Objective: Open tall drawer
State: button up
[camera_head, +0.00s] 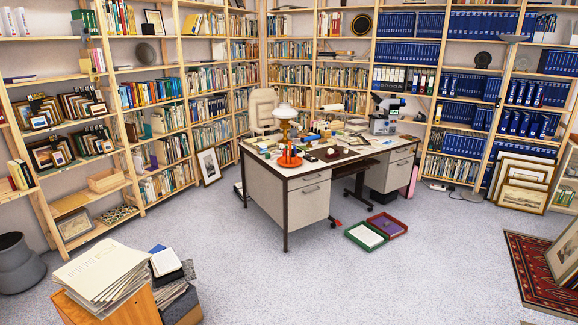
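A light grey desk (262,171) with a dark frame stands near the middle of the room. Its left pedestal has a shallow upper drawer (311,179) and a taller lower drawer (309,206), each with a handle. Its right pedestal (391,173) also has drawer fronts with handles, partly in shade. All the drawer fronts look flush and shut. My gripper is not in view.
Green and red trays (386,224) lie on the floor right of the left pedestal. A paper stack (103,276) tops an orange-brown cabinet at front left. A patterned rug (540,272) lies at right. Bookshelves line the walls. The speckled floor before the desk is clear.

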aim_at(309, 205)
jog(key=i+j+u, duration=0.1)
jog(key=i+u, duration=0.35)
jog(key=i, duration=1.9)
jog(key=i+z, duration=0.1)
jog(key=i, duration=0.4)
jog(key=i+j+z, duration=0.15)
jog(key=i, duration=0.3)
jog(key=i+j+z, duration=0.1)
jog(key=i, duration=0.4)
jog(key=i+j+z, duration=0.1)
jog(key=i, duration=0.4)
jog(key=i+j+z, duration=0.15)
jog(key=i, duration=0.3)
jog(key=i+j+z, duration=0.2)
jog(key=i+j, duration=0.05)
